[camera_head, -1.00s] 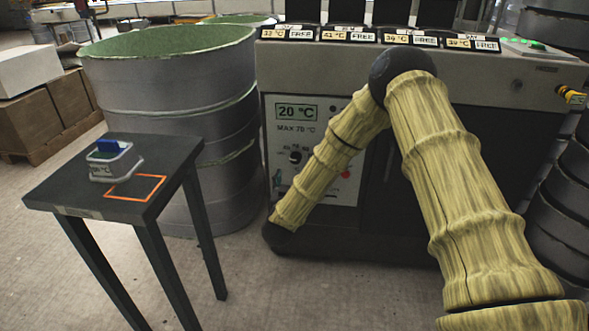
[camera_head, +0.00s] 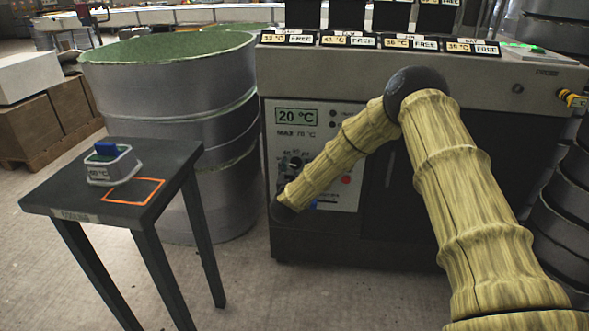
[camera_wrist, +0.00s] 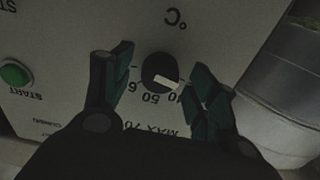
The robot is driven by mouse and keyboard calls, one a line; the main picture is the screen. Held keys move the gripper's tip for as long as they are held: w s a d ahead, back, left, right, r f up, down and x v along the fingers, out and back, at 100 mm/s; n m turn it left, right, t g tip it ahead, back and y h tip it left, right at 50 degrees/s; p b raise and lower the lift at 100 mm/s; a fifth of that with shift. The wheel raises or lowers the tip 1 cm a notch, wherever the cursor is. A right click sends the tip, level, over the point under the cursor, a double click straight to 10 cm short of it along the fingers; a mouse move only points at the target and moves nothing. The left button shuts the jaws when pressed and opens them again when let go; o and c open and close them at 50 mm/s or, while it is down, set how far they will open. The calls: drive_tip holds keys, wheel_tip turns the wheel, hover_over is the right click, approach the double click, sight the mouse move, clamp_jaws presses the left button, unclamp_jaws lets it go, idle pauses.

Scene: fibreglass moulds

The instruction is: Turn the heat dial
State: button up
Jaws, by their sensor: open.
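The heat dial (camera_wrist: 160,72) is a round black knob with a pale pointer bar, on a light panel with printed numbers. In the wrist view it sits between the two open fingers of my gripper (camera_wrist: 160,85), with a visible gap on each side. In the head view the dial (camera_head: 295,163) shows on the control panel (camera_head: 322,128), just above the end of my arm. The display (camera_head: 297,116) reads 20 °C, with "MAX 70 °C" printed below it. My gripper's fingers are mostly hidden behind my arm in the head view.
A green START button (camera_wrist: 15,73) is beside the dial in the wrist view. A large grey drum (camera_head: 165,110) stands left of the machine. A dark small table (camera_head: 70,190) holds a grey container with a blue top (camera_head: 112,165). Several slots marked FREE line the machine's top.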

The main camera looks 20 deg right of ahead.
drive_tip(key=c, duration=1)
